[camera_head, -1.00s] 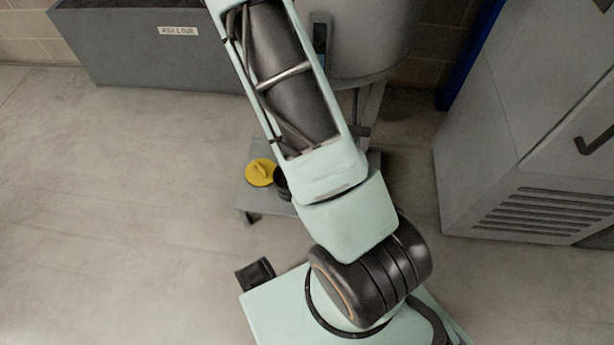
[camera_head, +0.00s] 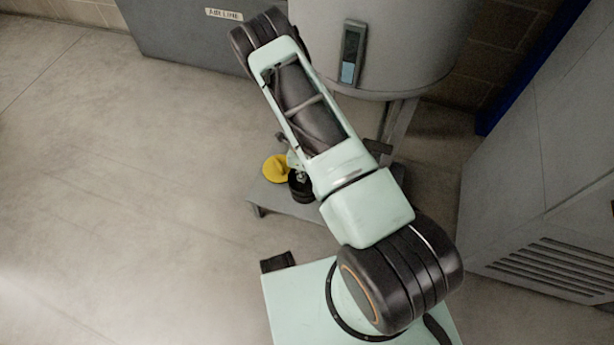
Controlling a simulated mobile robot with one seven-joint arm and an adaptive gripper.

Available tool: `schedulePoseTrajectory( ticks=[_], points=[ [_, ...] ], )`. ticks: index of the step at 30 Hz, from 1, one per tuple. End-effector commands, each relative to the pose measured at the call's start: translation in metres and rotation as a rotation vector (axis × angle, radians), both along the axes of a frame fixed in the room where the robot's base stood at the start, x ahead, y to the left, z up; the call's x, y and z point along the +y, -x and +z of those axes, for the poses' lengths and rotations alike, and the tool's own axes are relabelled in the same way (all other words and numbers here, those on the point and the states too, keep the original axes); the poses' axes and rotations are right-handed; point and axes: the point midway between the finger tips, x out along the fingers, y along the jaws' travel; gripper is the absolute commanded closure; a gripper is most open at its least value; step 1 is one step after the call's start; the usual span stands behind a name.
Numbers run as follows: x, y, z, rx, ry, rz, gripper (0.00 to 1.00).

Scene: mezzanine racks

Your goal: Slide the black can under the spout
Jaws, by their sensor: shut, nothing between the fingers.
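The black can (camera_head: 301,190) stands on a low grey platform (camera_head: 270,197), partly covered by my arm on its right. A yellow disc-shaped lid (camera_head: 274,169) lies beside it on the left. My gripper (camera_head: 299,176) shows only as a small pale and metallic part just above the can, partly behind my forearm. It is shut and holds nothing; whether it touches the can is unclear. A large grey drum (camera_head: 420,50) stands on legs behind the platform. I cannot make out its spout for certain; my arm covers much of the area below the drum.
A grey bin labelled "AIR LINE" (camera_head: 180,35) stands at the back left. A grey cabinet with vents (camera_head: 540,190) fills the right side. A drum leg (camera_head: 400,125) rises beside the platform. The floor on the left is clear.

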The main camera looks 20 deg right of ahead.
Motion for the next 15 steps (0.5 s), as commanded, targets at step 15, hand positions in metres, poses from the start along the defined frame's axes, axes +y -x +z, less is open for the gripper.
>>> schedulePoseTrajectory(
  ticks=[15],
  points=[
    [-0.021, 0.013, -0.073, -0.001, -0.002, -0.006, 1.0]
  ],
)
